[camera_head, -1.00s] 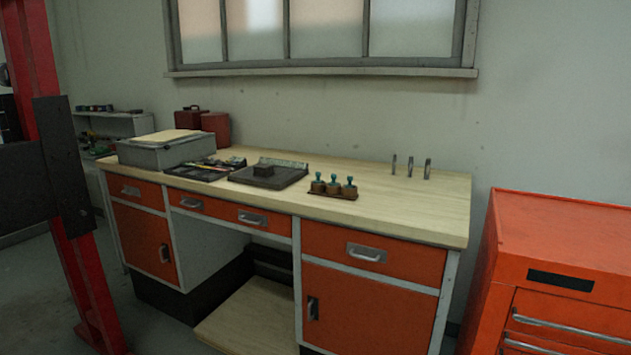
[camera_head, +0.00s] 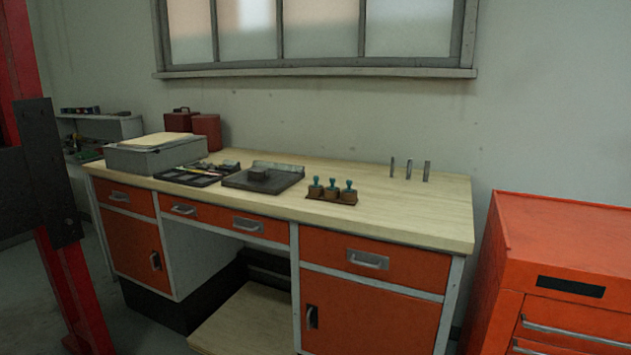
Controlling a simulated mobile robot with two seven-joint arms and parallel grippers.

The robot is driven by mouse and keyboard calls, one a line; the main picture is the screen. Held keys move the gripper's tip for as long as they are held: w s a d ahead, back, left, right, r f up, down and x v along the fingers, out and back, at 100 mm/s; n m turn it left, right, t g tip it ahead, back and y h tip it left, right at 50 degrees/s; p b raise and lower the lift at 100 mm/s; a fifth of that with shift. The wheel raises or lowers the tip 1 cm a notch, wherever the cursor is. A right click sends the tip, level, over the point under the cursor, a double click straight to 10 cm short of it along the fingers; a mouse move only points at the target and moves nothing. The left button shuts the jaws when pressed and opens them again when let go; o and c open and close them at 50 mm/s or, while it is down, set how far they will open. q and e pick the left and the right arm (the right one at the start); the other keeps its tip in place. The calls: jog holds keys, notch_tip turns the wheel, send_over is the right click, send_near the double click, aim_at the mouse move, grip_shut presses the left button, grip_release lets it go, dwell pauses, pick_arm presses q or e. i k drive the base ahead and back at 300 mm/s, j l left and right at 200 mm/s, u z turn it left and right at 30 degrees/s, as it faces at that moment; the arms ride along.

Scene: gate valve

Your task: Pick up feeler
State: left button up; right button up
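A dark flat tray (camera_head: 190,175) with small tools lies left of centre on the bench. A dark plate (camera_head: 285,184) with a small dark block (camera_head: 259,174) on it lies beside that tray. Neither of my grippers is in view.
A rack of teal-handled stamps (camera_head: 332,194) stands near the bench's front edge. A grey box (camera_head: 155,156) and red canisters (camera_head: 206,130) stand at the left. An orange tool cabinet (camera_head: 565,240) stands right of the bench. A red post (camera_head: 75,290) rises at the left.

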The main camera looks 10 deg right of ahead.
aim_at(316, 179)
jog(key=i+j+z, duration=0.2)
jog(key=i+j, duration=0.55)
jog(key=i+j+z, duration=0.25)
jog(key=i+j, duration=0.4)
jog(key=j, duration=0.15)
